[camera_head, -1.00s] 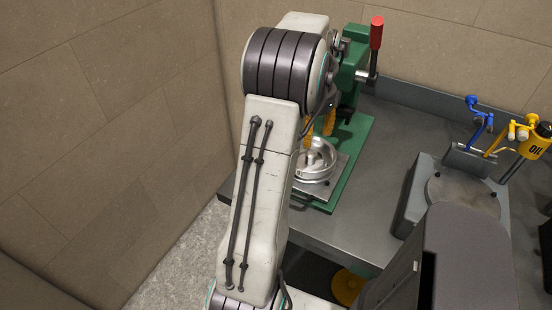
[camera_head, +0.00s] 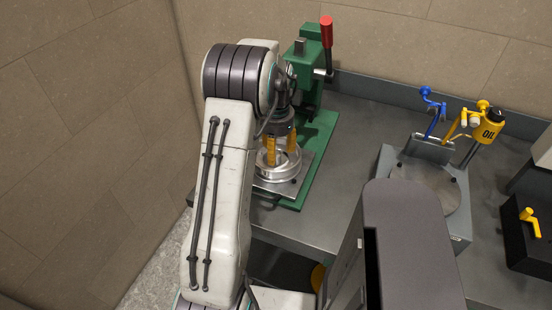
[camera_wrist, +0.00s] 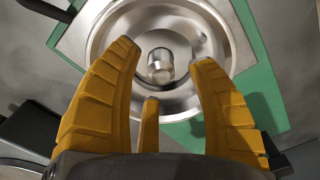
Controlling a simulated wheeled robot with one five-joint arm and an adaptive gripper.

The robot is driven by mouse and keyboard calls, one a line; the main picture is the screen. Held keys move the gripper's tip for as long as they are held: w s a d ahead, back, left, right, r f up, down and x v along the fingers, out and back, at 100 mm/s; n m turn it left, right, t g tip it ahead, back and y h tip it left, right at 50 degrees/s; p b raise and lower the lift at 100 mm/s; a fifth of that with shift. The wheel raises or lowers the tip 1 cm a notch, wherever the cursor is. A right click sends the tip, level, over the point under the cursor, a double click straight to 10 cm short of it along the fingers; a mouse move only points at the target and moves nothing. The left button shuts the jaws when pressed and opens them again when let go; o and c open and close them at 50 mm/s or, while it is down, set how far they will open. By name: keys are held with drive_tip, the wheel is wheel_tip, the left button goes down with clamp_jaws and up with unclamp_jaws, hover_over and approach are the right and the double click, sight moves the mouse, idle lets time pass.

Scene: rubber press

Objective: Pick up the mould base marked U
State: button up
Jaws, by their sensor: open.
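A round, shallow silver metal mould base (camera_head: 283,176) sits on a metal plate on the green press. In the wrist view the mould base (camera_wrist: 113,25) shows its bright rim and a short round post (camera_wrist: 160,66) standing in its middle. No U mark is readable on it. My gripper (camera_head: 282,150), with yellow fingers, is pointing down over the mould base. In the wrist view my gripper (camera_wrist: 166,57) is open and empty, its fingers spread to either side of the post. I cannot tell whether the fingertips touch the metal.
The green press (camera_head: 311,62) with a red-handled lever (camera_head: 327,32) stands just behind. Bare grey table (camera_head: 365,120) lies between.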

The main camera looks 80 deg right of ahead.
drive_tip(key=shift+f, duration=0.8)
clamp_jaws()
drive_tip(key=shift+r, duration=0.1)
